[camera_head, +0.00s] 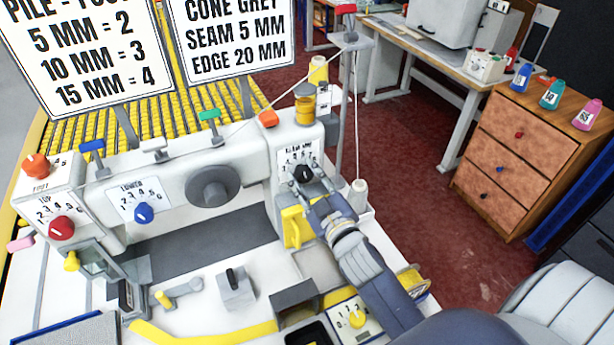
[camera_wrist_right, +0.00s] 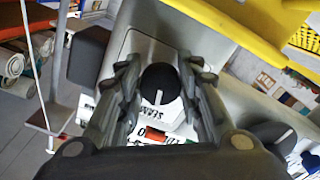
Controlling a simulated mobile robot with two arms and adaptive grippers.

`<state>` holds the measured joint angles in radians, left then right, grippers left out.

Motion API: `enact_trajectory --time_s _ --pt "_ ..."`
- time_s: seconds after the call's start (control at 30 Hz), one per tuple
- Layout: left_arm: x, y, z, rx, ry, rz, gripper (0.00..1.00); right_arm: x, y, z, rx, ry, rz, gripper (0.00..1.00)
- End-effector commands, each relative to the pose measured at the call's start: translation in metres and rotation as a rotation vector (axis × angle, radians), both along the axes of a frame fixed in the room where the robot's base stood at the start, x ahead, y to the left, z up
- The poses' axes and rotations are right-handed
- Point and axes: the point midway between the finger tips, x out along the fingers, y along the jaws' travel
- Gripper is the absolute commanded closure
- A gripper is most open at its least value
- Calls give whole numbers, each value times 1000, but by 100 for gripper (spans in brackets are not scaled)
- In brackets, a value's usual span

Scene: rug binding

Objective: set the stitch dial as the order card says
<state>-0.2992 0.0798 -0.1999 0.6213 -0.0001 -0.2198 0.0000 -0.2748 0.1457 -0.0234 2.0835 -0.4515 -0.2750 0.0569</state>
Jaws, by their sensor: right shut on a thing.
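The order card (camera_head: 236,40) stands at the top, partly cut off; I read "cone grey, seam 5 mm, edge 20 mm". A black dial (camera_head: 303,173) sits on the white face of the machine's right column, under a small numbered label (camera_head: 299,154) too small to read surely. My right gripper (camera_head: 314,187) is shut on this dial. In the right wrist view its fingers stand on both sides of the black dial (camera_wrist_right: 158,84), whose white pointer line shows between them. My left gripper is not in view.
A second card (camera_head: 85,50) reads 5 mm = 2, 10 mm = 3, 15 mm = 4. Red (camera_head: 61,227), blue (camera_head: 143,213), orange (camera_head: 36,165) and yellow (camera_head: 356,318) knobs surround the machine. A thread stand (camera_head: 345,100) rises close behind my right gripper. A drawer cabinet (camera_head: 525,150) stands right.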

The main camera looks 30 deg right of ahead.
Motion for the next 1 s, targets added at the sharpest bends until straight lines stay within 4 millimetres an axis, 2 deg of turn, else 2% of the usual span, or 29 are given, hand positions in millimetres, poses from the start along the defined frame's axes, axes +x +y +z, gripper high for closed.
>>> enact_trajectory --time_s 0.4,0.43,0.5,0.53,0.87,1.0 --pt "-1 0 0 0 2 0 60 0 0 1 -10 -1 1 91" --pt "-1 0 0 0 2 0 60 0 0 1 -10 -1 1 65" --pt "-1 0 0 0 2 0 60 0 0 1 -10 -1 1 49" --pt "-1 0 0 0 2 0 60 0 0 1 -10 -1 1 47" --pt "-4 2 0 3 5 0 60 -1 0 0 -9 0 0 47" --pt "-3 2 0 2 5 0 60 -9 1 -1 -8 2 0 47"
